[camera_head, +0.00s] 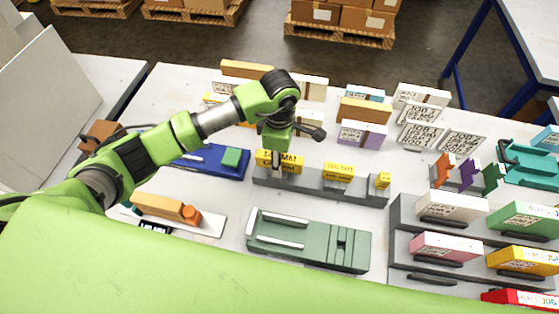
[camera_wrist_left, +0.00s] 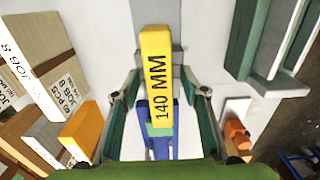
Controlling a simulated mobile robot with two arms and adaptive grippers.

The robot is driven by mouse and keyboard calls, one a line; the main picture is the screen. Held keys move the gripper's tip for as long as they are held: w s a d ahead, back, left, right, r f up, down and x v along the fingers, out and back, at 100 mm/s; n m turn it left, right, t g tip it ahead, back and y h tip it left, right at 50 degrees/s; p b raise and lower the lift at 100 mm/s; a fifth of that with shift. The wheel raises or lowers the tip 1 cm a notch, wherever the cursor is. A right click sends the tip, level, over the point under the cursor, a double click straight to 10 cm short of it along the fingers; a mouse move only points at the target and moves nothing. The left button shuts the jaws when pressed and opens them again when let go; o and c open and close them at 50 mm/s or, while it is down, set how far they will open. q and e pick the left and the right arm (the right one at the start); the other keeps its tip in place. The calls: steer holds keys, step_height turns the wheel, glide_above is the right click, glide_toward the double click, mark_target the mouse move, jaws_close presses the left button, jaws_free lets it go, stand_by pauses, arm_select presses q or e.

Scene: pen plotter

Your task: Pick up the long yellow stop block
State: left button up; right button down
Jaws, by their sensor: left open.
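The long yellow stop block (camera_head: 292,161), marked 140 MM, stands at the left end of a grey rack (camera_head: 300,188) in the head view. In the left wrist view the long yellow block (camera_wrist_left: 158,85) lies between the two fingers of my left gripper (camera_wrist_left: 167,88). That gripper is open, with a gap visible on each side of the block. In the head view my left gripper (camera_head: 278,163) is over the block and covers part of it. I cannot tell exactly how deep the fingers reach. My right gripper is not in view.
A shorter yellow block (camera_head: 338,172) and a small yellow block (camera_head: 383,180) stand farther right on the rack. A green fixture (camera_head: 310,240) lies in front. A blue tray (camera_head: 207,160) is to the left. Labelled boxes (camera_head: 362,133) stand behind, and grey stepped shelves (camera_head: 403,245) are at right.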

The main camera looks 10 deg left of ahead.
arm_select(q)
jaws_close()
steer(key=shift+r, duration=0.1)
